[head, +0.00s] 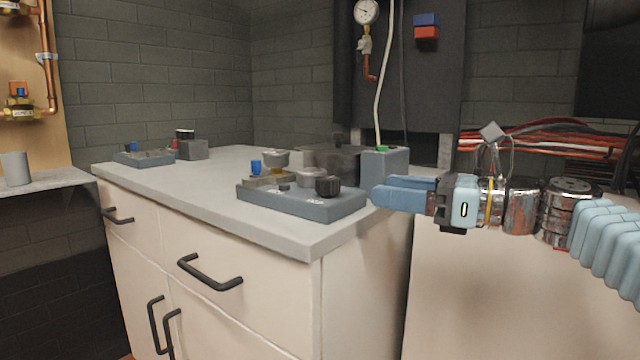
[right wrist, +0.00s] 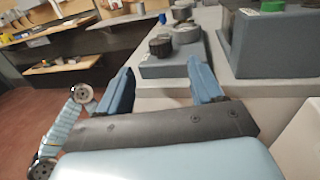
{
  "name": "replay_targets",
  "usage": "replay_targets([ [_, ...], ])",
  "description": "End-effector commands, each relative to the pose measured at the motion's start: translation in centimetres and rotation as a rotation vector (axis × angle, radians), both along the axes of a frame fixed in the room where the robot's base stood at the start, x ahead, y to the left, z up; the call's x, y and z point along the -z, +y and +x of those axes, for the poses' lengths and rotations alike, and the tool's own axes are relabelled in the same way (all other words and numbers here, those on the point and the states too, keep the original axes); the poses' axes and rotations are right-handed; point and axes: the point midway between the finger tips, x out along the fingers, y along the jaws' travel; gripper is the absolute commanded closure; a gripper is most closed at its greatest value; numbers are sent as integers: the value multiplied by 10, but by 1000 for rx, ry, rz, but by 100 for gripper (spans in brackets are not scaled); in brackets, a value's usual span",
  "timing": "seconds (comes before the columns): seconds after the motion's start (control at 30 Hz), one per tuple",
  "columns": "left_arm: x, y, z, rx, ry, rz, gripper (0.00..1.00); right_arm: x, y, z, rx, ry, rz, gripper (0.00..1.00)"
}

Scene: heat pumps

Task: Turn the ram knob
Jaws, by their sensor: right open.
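A blue-grey block (head: 300,202) lies on the grey countertop near its front right corner. A black ribbed knob (head: 327,186) stands on its right end; the labels are too small to read, so I cannot confirm it as the ram knob. The knob also shows in the right wrist view (right wrist: 160,47), ahead of my fingers. My right gripper (head: 380,194) is just right of the block, apart from the knob. In the right wrist view its two blue fingers (right wrist: 162,72) are spread with nothing between them. My left gripper is not in view.
A grey box (head: 385,166) with a green top button stands behind the block, close to my right fingers. A silver round part (head: 312,175) and a blue-handled valve (head: 256,167) sit beside the knob.

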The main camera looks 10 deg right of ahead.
Motion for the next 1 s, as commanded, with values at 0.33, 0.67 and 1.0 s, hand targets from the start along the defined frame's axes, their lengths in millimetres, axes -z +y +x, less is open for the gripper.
replay_targets([
  [0.33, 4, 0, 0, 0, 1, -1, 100, 1, 60, 52, -4, 1, 0, 34],
  [0.67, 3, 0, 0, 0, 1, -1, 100, 0, 85, 73, -1, -1, -2, 34],
  [1.0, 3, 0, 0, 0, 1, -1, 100, 0, 85, 73, 0, -1, -2, 48],
])
